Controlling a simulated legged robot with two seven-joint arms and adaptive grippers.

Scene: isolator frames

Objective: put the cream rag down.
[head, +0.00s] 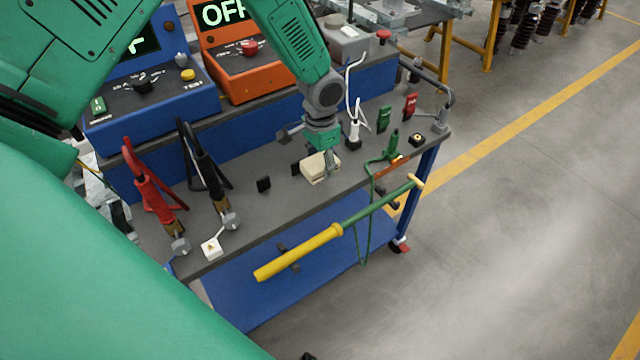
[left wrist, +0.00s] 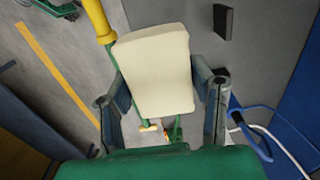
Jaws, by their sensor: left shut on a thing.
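The cream rag (head: 319,168) is a folded, block-like pad at my left gripper (head: 322,160), over the grey top of the blue cart (head: 245,228). In the left wrist view the rag (left wrist: 154,70) sits between the two fingers of the left gripper (left wrist: 160,100), and the gripper is shut on it. The rag is close to the cart top, near its front edge. I cannot tell whether it touches the surface. My right gripper is not in view.
Red (head: 152,195) and black (head: 207,170) clamps stand left on the cart. A yellow-and-green pole (head: 335,232) runs along the front edge. Blue (head: 150,105) and orange (head: 245,70) control boxes stand behind.

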